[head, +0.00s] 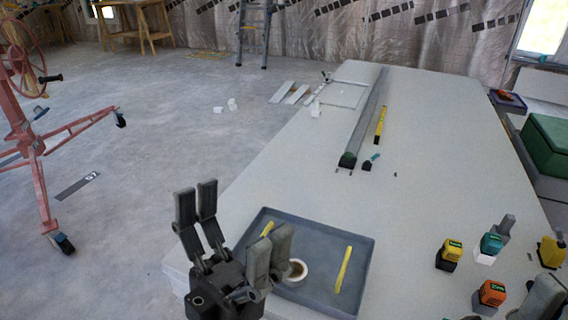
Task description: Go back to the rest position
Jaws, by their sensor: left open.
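My left gripper (236,216) is open and empty, with its fingers spread and pointing up. It stands in front of the near left part of a grey tray (318,222) on the large pale panel-topped table (420,190). One finger hides part of the tray and of a yellow stick in it. Grey finger-like parts (540,300) at the lower right edge look like my right gripper. They are cut off by the frame, so its opening is unclear.
The tray holds yellow sticks (344,269) and a small white cup (296,270). Several coloured tools, one orange (492,292), stand at the near right. A long grey straightedge (366,118) lies farther back. A red wheeled lift (38,150) stands left; the floor between is mostly clear.

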